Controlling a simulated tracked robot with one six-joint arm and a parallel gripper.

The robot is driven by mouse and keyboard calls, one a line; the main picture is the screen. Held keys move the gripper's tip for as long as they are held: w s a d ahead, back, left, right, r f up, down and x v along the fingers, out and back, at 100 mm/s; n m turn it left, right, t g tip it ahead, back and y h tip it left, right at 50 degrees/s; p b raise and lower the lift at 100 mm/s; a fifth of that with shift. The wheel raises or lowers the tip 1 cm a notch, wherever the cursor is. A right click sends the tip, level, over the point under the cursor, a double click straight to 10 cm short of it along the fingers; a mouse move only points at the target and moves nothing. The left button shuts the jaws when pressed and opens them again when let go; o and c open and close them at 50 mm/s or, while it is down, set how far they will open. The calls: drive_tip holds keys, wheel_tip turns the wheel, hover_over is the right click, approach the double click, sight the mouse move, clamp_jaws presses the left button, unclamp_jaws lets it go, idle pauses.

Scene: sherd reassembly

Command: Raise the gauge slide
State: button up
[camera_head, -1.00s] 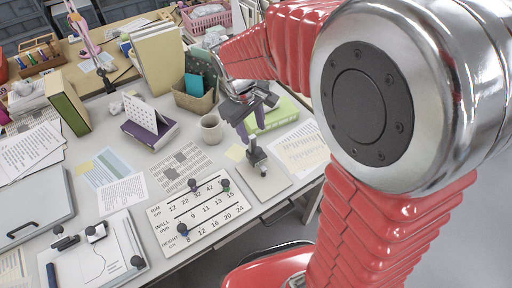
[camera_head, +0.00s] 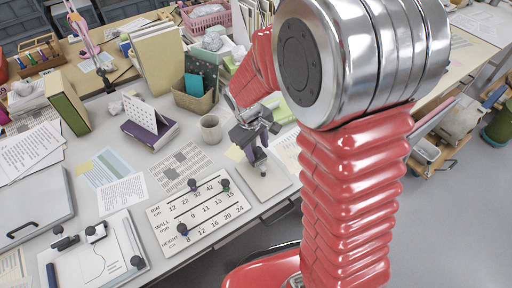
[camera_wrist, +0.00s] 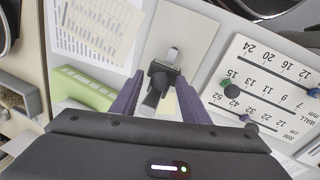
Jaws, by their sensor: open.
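The gauge stands on a pale base plate (camera_head: 270,183) at the table's right edge. Its dark slide (camera_wrist: 160,72) shows in the wrist view on a short post with a light grey end (camera_wrist: 172,54). My gripper (camera_wrist: 158,80) is open, with one purple finger on each side of the slide in that view. I cannot tell whether either finger touches it. In the head view my gripper (camera_head: 254,146) is right at the top of the gauge and hides part of it.
A white scale board (camera_head: 200,213) with several dark or green knobs lies left of the gauge. A grey mug (camera_head: 211,129) stands behind it, and a green book (camera_wrist: 82,95) lies close to my gripper. Papers and a clipboard (camera_head: 95,255) cover the left side.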

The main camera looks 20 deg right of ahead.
clamp_jaws()
idle(0.4)
